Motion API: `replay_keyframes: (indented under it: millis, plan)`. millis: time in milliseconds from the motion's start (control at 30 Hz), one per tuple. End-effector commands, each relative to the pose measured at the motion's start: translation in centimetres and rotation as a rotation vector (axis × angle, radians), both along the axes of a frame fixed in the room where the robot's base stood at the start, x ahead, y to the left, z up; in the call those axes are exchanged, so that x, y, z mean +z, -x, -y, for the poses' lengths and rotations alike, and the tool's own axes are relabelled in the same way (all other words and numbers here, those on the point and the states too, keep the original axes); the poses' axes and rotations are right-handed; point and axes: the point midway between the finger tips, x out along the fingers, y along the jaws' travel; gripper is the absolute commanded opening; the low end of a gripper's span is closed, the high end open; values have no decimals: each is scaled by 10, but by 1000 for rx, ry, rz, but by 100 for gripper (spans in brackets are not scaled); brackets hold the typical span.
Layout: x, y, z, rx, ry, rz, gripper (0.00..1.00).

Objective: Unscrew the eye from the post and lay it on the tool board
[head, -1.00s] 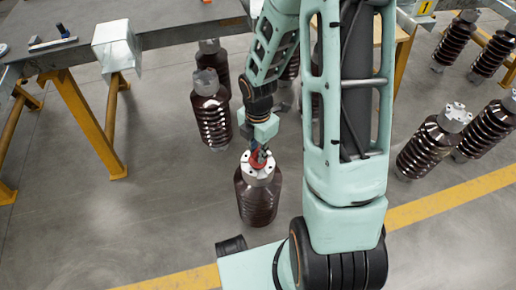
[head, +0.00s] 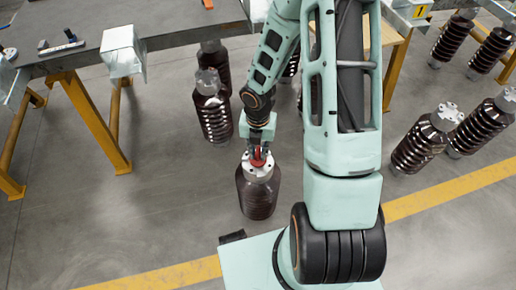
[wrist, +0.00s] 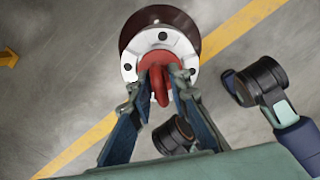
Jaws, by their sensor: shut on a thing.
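The red eye (wrist: 157,78) stands at the centre of the post's pale metal cap (wrist: 178,40), and it also shows in the head view (head: 258,158). The post (head: 257,193) is a dark brown ribbed insulator standing upright on the floor. My gripper (wrist: 161,90) points down over the cap with its two fingers on either side of the eye, shut on it. The eye's lower end is at the cap; whether its thread is still engaged cannot be told. I cannot make out the tool board for certain.
A grey-topped table (head: 165,22) on yellow legs stands at the upper left, with small tools (head: 62,46) on it. A pale metal block (head: 122,48) is at its front edge. Other brown insulators (head: 213,112) stand behind the post and at the right. Floor left of the post is clear.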

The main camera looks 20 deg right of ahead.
Motion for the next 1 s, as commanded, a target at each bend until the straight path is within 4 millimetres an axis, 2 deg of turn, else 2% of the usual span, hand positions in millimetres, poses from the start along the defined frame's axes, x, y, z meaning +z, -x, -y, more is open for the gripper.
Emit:
replay_keyframes:
  millis: [200,467,500,667,1000]
  plan:
    - [0,1,0,117,-2,-2,0]
    - [-2,1,0,131,-1,-2,0]
    - [-2,1,0,130,-1,-2,19]
    - [-1,1,0,130,-1,-2,37]
    - [1,0,0,128,-1,0,37]
